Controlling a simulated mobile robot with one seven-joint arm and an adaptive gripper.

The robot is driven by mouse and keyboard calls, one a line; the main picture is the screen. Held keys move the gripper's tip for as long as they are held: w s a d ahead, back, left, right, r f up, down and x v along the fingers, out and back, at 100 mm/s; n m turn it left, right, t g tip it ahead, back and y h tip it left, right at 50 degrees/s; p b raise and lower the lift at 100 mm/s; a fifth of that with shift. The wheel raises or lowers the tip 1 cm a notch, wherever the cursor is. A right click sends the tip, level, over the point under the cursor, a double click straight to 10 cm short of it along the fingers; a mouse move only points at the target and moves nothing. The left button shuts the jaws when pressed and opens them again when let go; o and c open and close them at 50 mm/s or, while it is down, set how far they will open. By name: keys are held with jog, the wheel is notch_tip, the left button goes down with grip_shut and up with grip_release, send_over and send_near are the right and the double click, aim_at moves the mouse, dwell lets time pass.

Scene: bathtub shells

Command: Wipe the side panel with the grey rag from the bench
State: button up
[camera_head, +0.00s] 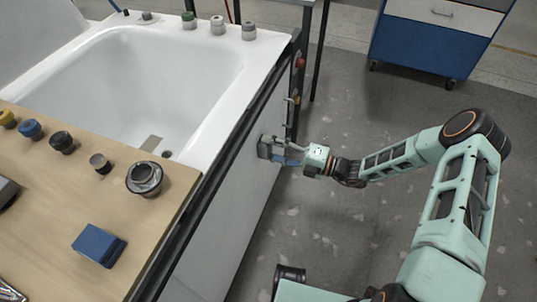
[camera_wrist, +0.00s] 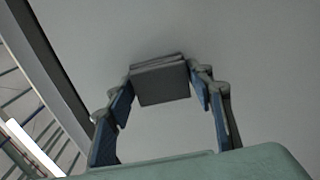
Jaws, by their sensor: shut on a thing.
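The grey rag (camera_wrist: 162,84) is a folded block between the two fingers of my gripper (camera_wrist: 160,88) in the wrist view. In the head view the rag (camera_head: 265,148) shows small and dark at the end of my gripper (camera_head: 275,152). The side panel (camera_head: 226,215) is the pale upright face below the tub's dark rim; it also fills most of the wrist view (camera_wrist: 240,35). My gripper is shut on the rag and holds it up at the panel's far part. The rag looks against the panel, but I cannot tell for sure that they touch.
The wooden bench (camera_head: 60,225) carries a blue block (camera_head: 98,245), a round drain fitting (camera_head: 144,179) and several knobs. The white bathtub (camera_head: 165,75) stands behind it. A red button (camera_head: 299,63) sits near the frame's far corner. A blue cabinet (camera_head: 430,45) stands far right; grey floor between is clear.

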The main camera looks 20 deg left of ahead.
aim_at(272, 121)
jog(key=shift+w+d+f+b, duration=0.1)
jog(key=shift+w+b, duration=0.85)
jog(key=shift+w, duration=0.65)
jog(key=shift+w+d+f+b, duration=0.1)
jog(key=shift+w+b, duration=0.85)
jog(key=shift+w, duration=0.65)
jog(key=shift+w+r, duration=0.25)
jog(key=shift+w, duration=0.3)
jog(key=shift+w+d+f+b, duration=0.1)
jog(key=shift+w+b, duration=1.1)
jog(key=shift+w, duration=0.05)
jog(key=shift+w+b, duration=0.3)
jog(key=shift+w, duration=0.25)
jog(key=shift+d, duration=0.15)
jog(key=d, duration=0.6)
jog(key=shift+s+p, duration=0.25)
jog(key=shift+p, duration=0.1)
